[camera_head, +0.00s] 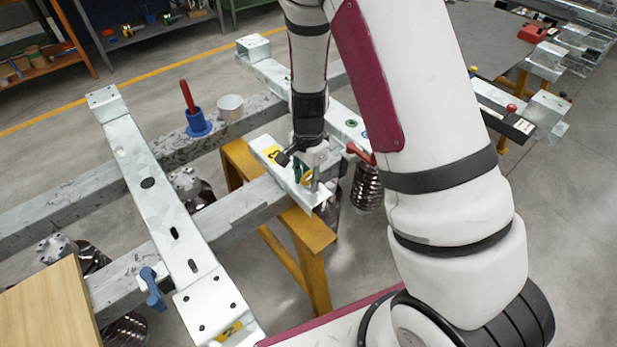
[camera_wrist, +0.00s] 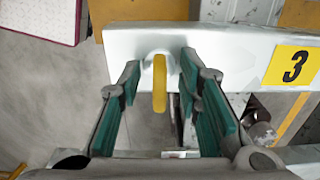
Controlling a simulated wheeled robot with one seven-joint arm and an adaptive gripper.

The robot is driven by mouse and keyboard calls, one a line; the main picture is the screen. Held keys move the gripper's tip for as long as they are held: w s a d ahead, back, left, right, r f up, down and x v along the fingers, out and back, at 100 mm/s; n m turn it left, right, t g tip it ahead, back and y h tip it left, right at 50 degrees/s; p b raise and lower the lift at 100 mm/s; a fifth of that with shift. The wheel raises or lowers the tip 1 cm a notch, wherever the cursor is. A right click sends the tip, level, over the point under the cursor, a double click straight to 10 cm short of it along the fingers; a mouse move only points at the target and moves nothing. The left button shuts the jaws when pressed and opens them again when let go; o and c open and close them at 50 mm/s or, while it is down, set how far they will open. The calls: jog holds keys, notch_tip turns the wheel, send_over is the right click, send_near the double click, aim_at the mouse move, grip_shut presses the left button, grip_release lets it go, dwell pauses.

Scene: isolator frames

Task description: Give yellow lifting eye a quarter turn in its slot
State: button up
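The yellow lifting eye (camera_wrist: 159,82) stands out from a galvanised plate (camera_wrist: 225,48) in the wrist view, seen nearly edge-on as a narrow upright strip. Its slot is hidden behind it. My gripper (camera_wrist: 160,76) is open, with one green-padded finger on each side of the eye. Gaps show between the eye and both pads. In the head view my gripper (camera_head: 313,172) is down at the short galvanised beam (camera_head: 281,158), and the eye is mostly hidden by it.
A red-handled tool in a blue holder (camera_head: 197,122) and a grey cup (camera_head: 231,107) stand on the frame. A blue clamp (camera_head: 152,288) sits at front left. A yellow trestle (camera_head: 312,232) is below.

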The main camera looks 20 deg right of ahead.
notch_tip(320, 180, up, 11)
jog(key=shift+r, duration=0.2)
jog(key=s+r+n+t+y+p, duration=0.1)
jog(key=s+r+n, duration=0.2)
jog(key=s+r, duration=0.35)
jog(key=s+r+n+t+p, duration=0.1)
jog(key=s+r+n, duration=0.25)
jog(key=r, duration=0.55)
jog(key=s+r+n+t+p, duration=0.1)
jog(key=s+r+n, duration=0.3)
jog(key=s, duration=0.3)
jog(key=s+r+n+t+h+p, duration=0.1)
jog(key=s+r+n, duration=0.3)
jog(key=s, duration=0.4)
jog(key=shift+d+r, duration=0.2)
jog(key=shift+r, duration=0.05)
